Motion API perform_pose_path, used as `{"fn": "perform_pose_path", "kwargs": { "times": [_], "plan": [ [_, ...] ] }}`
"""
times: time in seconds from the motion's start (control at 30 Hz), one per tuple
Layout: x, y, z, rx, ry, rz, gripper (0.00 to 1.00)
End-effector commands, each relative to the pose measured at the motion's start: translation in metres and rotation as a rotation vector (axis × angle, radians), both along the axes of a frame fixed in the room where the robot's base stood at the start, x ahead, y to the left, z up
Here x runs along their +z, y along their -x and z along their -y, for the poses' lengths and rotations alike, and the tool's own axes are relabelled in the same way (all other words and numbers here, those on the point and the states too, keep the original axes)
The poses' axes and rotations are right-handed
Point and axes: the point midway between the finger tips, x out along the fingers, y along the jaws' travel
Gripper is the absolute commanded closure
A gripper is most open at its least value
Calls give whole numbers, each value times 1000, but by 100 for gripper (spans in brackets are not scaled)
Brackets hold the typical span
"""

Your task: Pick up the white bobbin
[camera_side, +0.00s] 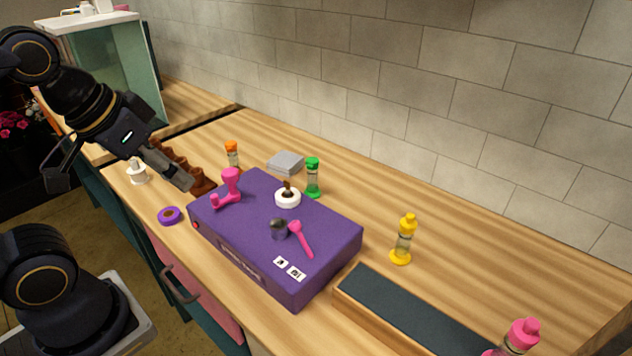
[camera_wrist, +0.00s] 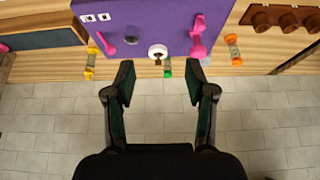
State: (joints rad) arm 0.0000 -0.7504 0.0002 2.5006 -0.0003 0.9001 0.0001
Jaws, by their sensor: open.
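A white ring-shaped bobbin (camera_side: 288,199) lies on top of the purple box (camera_side: 240,233), with a small brown piece standing at its middle. It also shows in the wrist view (camera_wrist: 157,52), ahead of the space between my fingers. Another small white object (camera_side: 136,174), with a narrow top and wider base, stands on the counter at the left; I cannot tell if it is a bobbin. My gripper (camera_side: 184,181) is left of the box, in front of the brown rack. In the wrist view my gripper (camera_wrist: 161,82) is open, with nothing between its fingers.
Pink tools (camera_side: 230,185) and a dark round piece (camera_side: 278,229) share the box top. A purple ring (camera_side: 169,215) lies left. A brown rack (camera_side: 192,172) stands behind my gripper.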

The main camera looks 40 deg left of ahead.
Motion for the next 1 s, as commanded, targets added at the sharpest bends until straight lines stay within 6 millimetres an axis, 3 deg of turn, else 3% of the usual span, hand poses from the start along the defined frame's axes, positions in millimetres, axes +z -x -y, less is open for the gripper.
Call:
{"fn": "perform_pose_path", "kwargs": {
  "times": [0.4, 0.7, 1.0],
  "plan": [
    [0, 0, 0, 0, 0, 0, 45],
    [0, 0, 0, 0, 0, 0, 14],
    [0, 0, 0, -4, -2, 0, 13]
  ]
}}
